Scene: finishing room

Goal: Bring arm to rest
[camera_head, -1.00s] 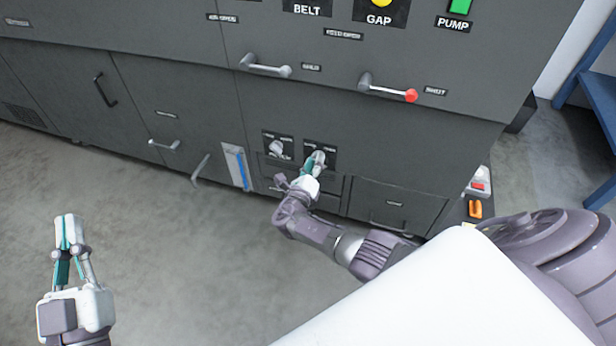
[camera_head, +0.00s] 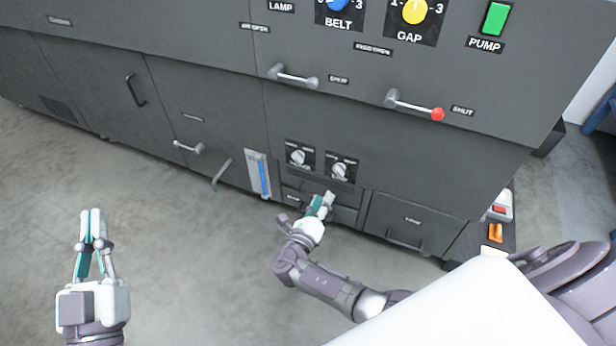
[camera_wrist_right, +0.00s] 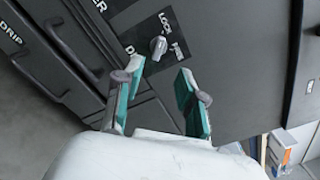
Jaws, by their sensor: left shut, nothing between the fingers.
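My left gripper (camera_head: 93,213) hangs over bare floor at the lower left of the head view, its fingers shut and empty. My right gripper (camera_head: 321,203) is in front of the lower part of the grey machine (camera_head: 210,95), below two rotary knobs. In the right wrist view my right gripper (camera_wrist_right: 152,80) has its fingers apart with nothing held. Ahead of the fingers is a knob (camera_wrist_right: 158,47) on a plate reading LOCK. In the head view the left knob (camera_head: 297,157) and the right knob (camera_head: 339,171) are both clear of the fingers.
Bar handles (camera_head: 293,77) and a red-tipped lever (camera_head: 413,106) stick out above the knobs. A blue-striped gauge (camera_head: 261,174) is left of my right gripper. A drawer (camera_head: 408,223) is to its right. Open floor (camera_head: 180,270) lies between my grippers.

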